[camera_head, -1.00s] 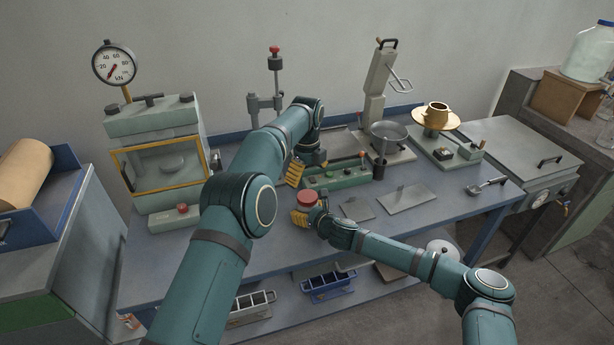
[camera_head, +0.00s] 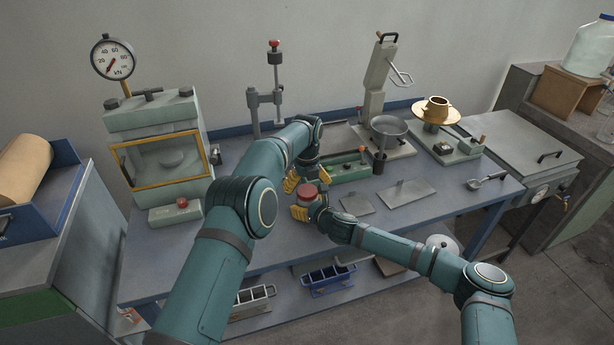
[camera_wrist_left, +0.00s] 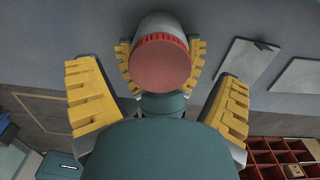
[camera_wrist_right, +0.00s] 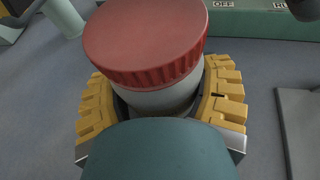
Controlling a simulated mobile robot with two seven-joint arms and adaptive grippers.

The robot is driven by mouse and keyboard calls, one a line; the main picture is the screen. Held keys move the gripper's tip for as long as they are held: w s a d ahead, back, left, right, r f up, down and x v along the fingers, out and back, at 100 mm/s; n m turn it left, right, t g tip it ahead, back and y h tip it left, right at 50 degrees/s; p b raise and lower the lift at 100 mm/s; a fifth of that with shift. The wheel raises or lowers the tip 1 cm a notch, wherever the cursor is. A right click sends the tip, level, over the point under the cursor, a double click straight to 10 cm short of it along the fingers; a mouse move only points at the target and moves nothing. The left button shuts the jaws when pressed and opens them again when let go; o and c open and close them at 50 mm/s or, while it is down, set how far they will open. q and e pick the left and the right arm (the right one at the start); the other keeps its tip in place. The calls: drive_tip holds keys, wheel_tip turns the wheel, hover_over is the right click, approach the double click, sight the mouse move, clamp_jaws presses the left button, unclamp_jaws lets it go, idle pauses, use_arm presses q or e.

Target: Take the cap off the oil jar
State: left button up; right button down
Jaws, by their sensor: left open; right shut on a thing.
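The oil jar is a pale, round jar (camera_wrist_right: 165,98) with a red ribbed cap (camera_wrist_right: 145,35) on top. My right gripper (camera_head: 303,208) is shut around the jar's body below the cap, its yellow fingers on both sides. The cap also shows in the head view (camera_head: 307,192) and, from above, in the left wrist view (camera_wrist_left: 160,63). My left gripper (camera_wrist_left: 160,105) is open and empty. Its yellow fingers are spread wide, and the capped jar lies ahead between and beyond them. In the head view the left gripper (camera_head: 297,181) is just behind the cap, apart from it as far as I can tell.
A green control box (camera_head: 345,170) stands behind the jar. Flat metal plates (camera_head: 405,193) lie to its right. A press (camera_head: 160,160) stands at the left and a metal bowl (camera_head: 388,132) at the back. The bench front (camera_head: 250,230) is clear.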

use_arm(q)
drive_tip(key=shift+f, duration=0.75)
drive_tip(key=c, duration=1.3)
drive_tip(key=n, duration=0.6)
drive_tip(key=shift+n, duration=0.4)
drive_tip(key=shift+c, duration=0.3)
drive_tip(key=n, duration=0.6)
drive_tip(key=shift+n, duration=0.4)
drive_tip(key=o, duration=1.2)
drive_tip(key=shift+r, duration=0.15)
